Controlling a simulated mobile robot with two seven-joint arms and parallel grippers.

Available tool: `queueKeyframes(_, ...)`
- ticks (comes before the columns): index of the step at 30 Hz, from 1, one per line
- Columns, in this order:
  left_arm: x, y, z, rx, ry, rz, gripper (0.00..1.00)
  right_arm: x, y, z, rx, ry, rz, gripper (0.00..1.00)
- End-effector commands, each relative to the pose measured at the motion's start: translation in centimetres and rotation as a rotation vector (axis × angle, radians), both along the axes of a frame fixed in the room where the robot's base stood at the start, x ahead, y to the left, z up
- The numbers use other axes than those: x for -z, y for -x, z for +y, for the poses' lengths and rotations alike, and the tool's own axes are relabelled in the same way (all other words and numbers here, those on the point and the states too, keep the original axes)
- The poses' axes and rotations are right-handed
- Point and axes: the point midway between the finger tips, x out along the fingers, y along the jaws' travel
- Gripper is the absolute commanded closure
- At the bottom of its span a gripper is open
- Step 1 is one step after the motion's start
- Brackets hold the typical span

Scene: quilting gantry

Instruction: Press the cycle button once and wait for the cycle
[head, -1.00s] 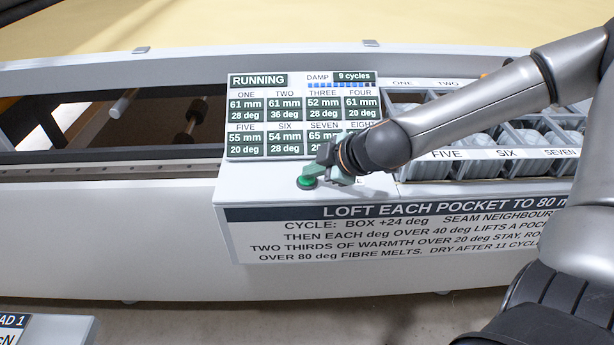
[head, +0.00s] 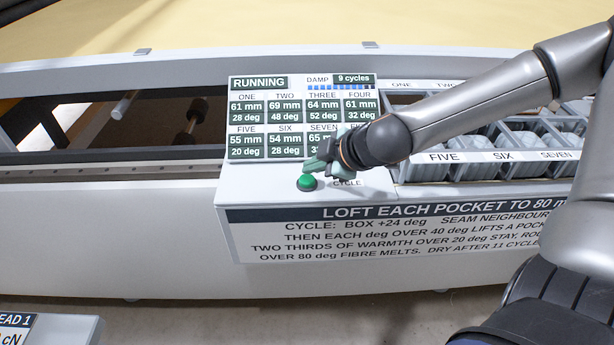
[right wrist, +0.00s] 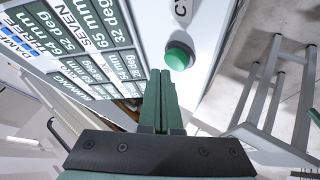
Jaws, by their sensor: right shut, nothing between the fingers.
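The green cycle button (head: 307,182) stands on the white panel ledge, with the word CYCLE beside it. It also shows in the right wrist view (right wrist: 180,55). My right gripper (head: 317,167) is shut and empty, its fingertips just above and behind the button, apparently apart from it. In the right wrist view the shut fingers (right wrist: 160,76) end beside the button. The display (head: 302,115) reads RUNNING and DAMP 9 cycles. TWO reads 69 mm, 48 deg; THREE reads 64 mm, 52 deg; FOUR reads 61 mm, 32 deg. EIGHT is hidden by my gripper. My left gripper is out of view.
Labelled pockets with grey filling (head: 470,150) lie to the right, partly behind my right arm. An instruction sign (head: 390,228) covers the front below the button. A long open frame (head: 110,170) runs left. Another labelled box (head: 50,328) stands at bottom left.

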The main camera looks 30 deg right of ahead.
Motion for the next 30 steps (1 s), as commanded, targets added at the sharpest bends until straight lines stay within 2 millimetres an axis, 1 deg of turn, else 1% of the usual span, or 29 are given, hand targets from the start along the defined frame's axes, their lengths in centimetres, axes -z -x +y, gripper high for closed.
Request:
queueKeyframes(5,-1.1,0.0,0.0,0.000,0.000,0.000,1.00,-1.3,0.0,0.0,0.000,0.000,-0.001,1.00)
queueKeyframes(12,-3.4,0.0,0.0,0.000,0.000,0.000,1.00,-3.8,0.0,0.0,0.000,0.000,-0.001,1.00)
queueKeyframes(16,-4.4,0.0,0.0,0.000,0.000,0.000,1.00,-5.0,0.0,0.0,-0.001,-0.001,-0.001,1.00)
queueKeyframes(30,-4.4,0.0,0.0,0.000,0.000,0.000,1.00,-5.0,0.0,0.0,-0.001,-0.001,-0.001,1.00)
